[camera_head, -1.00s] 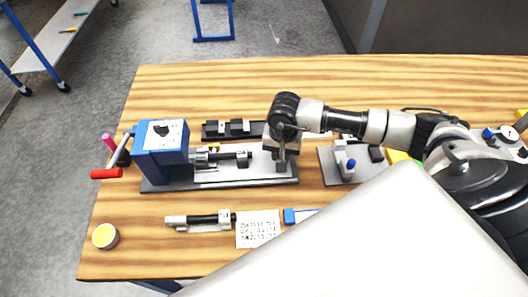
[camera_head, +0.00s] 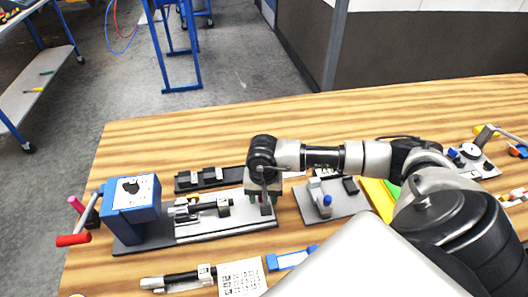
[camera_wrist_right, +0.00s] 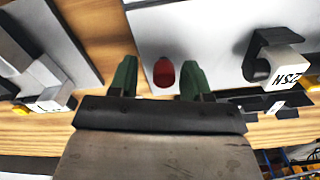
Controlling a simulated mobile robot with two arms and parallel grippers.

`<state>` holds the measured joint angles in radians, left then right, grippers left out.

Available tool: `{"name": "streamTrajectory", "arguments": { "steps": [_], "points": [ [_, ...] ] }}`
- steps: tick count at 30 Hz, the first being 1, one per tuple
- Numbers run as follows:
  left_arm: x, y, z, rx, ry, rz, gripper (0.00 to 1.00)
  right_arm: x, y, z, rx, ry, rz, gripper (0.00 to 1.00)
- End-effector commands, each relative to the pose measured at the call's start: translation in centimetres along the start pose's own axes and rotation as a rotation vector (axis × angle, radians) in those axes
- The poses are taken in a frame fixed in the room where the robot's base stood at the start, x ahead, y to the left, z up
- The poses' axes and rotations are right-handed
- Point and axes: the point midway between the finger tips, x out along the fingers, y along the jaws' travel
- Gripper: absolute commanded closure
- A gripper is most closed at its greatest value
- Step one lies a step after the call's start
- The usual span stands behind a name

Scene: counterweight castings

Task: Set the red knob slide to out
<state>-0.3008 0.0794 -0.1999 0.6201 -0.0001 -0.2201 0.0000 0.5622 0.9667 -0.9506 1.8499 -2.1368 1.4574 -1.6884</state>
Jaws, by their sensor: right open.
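The red knob (camera_wrist_right: 163,73) shows in the right wrist view against a pale grey plate (camera_wrist_right: 205,30). My right gripper (camera_wrist_right: 160,78) is open, with one green-grey finger on each side of the knob; I cannot tell whether either touches it. In the head view my right gripper (camera_head: 262,205) points down over the right end of a fixture with a grey base (camera_head: 215,238) and a blue housing (camera_head: 132,196). The knob cannot be made out there, and the slide's position cannot be read. My left gripper is not in view.
A red-handled crank (camera_head: 73,240) sticks out left of the blue housing. A black rail (camera_head: 193,180) lies behind the fixture. A grey plate with a blue knob (camera_head: 328,201) stands to the right. A printed card (camera_head: 241,278) lies in front. The table's back strip is clear.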

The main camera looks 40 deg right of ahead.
Motion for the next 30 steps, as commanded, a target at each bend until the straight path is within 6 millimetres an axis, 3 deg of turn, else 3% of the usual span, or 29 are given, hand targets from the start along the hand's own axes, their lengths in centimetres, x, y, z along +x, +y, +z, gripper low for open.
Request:
{"name": "streamTrajectory", "arguments": {
  "steps": [15, 21, 30],
  "points": [
    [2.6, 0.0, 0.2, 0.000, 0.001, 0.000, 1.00, -8.9, 0.2, -0.1, 0.002, 0.004, -0.003, 0.52],
    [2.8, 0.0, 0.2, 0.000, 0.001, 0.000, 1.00, -10.3, 0.3, -0.1, 0.002, 0.002, 0.000, 0.52],
    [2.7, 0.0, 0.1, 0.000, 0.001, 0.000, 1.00, -10.4, 0.3, -0.1, 0.002, 0.001, 0.000, 0.52]
  ]
}}
